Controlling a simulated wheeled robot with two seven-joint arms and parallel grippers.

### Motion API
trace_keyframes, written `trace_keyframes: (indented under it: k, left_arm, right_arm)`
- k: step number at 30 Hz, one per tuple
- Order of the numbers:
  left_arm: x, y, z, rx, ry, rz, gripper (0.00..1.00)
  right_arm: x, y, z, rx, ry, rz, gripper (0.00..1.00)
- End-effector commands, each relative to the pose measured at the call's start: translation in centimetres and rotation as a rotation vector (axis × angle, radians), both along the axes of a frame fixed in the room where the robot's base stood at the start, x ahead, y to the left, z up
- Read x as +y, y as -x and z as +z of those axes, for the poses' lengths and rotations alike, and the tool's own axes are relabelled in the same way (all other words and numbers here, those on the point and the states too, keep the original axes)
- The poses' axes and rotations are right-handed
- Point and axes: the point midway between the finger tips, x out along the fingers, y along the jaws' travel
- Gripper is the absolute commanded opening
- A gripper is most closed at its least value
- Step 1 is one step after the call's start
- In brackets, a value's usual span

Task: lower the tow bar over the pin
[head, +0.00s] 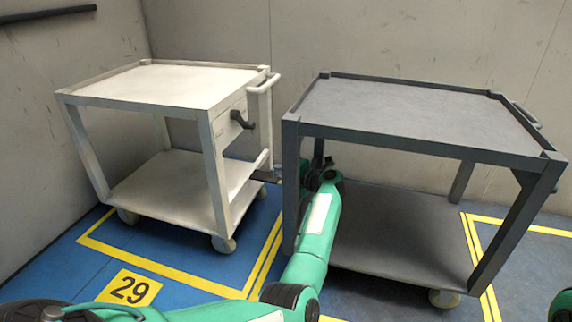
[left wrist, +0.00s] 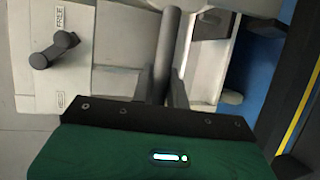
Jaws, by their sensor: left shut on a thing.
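The tow bar (left wrist: 168,50) is a dark grey bar that runs up the middle of the left wrist view. My left gripper (left wrist: 165,94) is shut on it, one finger on each side. In the head view the left arm reaches into the gap between the white cart (head: 160,85) and the grey cart (head: 410,110). There the gripper is mostly hidden by the grey cart's corner post. The bar's far end meets pale parts of the white cart in the left wrist view; I cannot make out the pin. My right gripper is not in view.
A dark lever (head: 241,120) is on the white cart's end panel, beside a "FREE" label in the left wrist view. Both carts' tops and lower shelves are empty. Yellow lines and a "29" plate (head: 130,289) mark the blue floor. Walls stand close behind.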

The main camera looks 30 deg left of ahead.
Motion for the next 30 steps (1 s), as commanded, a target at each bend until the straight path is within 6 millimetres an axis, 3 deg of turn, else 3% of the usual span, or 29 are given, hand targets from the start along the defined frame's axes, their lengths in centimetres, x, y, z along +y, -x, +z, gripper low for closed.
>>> trace_keyframes:
  k: [1, 6, 20, 21, 24, 30]
  left_arm:
    - [0.7, 0.2, 0.4, 0.004, 0.0, 0.002, 0.0]
    - [2.1, 0.6, -0.5, 0.004, -0.001, 0.002, 0.0]
    - [2.9, 0.8, -1.5, 0.001, -0.002, 0.003, 0.0]
    - [2.9, 0.8, -1.5, 0.001, -0.002, 0.003, 0.2]
    - [2.9, 0.8, -1.5, 0.001, -0.002, 0.003, 0.37]
    - [2.9, 0.7, -1.3, 0.001, -0.003, 0.002, 0.37]
  right_arm:
    - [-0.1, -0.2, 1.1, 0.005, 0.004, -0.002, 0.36]
    - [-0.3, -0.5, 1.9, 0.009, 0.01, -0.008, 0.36]
    - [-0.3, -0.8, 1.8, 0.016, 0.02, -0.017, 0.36]
    - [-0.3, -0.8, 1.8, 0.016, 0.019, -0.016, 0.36]
    - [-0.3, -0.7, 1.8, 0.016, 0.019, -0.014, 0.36]
    - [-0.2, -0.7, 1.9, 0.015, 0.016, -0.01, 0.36]
